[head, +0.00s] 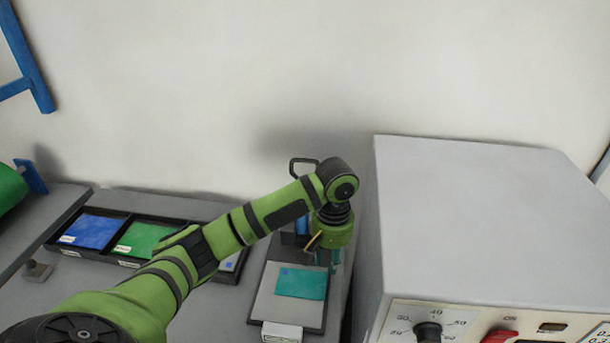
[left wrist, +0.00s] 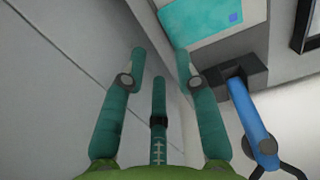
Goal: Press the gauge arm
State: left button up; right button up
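The gauge stands left of the big grey machine. Its dark base plate (head: 256,300) carries a pale bed with a teal sheet (head: 300,283) on it. The gauge's blue arm (left wrist: 250,118) rises from a black block (left wrist: 236,78) in the left wrist view and ends in a black loop handle (left wrist: 285,168). The loop also shows in the head view (head: 292,168), partly behind my left arm. My left gripper (head: 328,262) points down by the right edge of the base. Its fingers (left wrist: 161,58) are apart and hold nothing, beside the blue arm, not around it. My right gripper is out of view.
A big grey machine (head: 490,220) with a dial (head: 428,332) and red switch (head: 498,336) stands close on the right. A black tray (head: 150,218) with blue (head: 91,231) and green (head: 142,238) sheets lies left. A white wall is behind.

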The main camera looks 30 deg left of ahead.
pick_arm(q)
jog(key=c, duration=0.5)
jog(key=shift+w+a+r, duration=0.1)
jog(key=shift+w, duration=0.2)
grip_shut()
jog(key=w+a+r+t+y+b, duration=0.3)
jog(key=w+a+r+t+b, duration=0.3)
jog(key=w+a+r, duration=1)
jog(key=shift+w+a+r+t+b, duration=0.15)
jog(key=shift+a+r+t+b, duration=0.25)
jog(key=shift+a+r+b, duration=0.65)
jog(key=shift+d+r+p, duration=0.25)
jog(key=shift+r+p, duration=0.05)
jog(key=shift+p, duration=0.15)
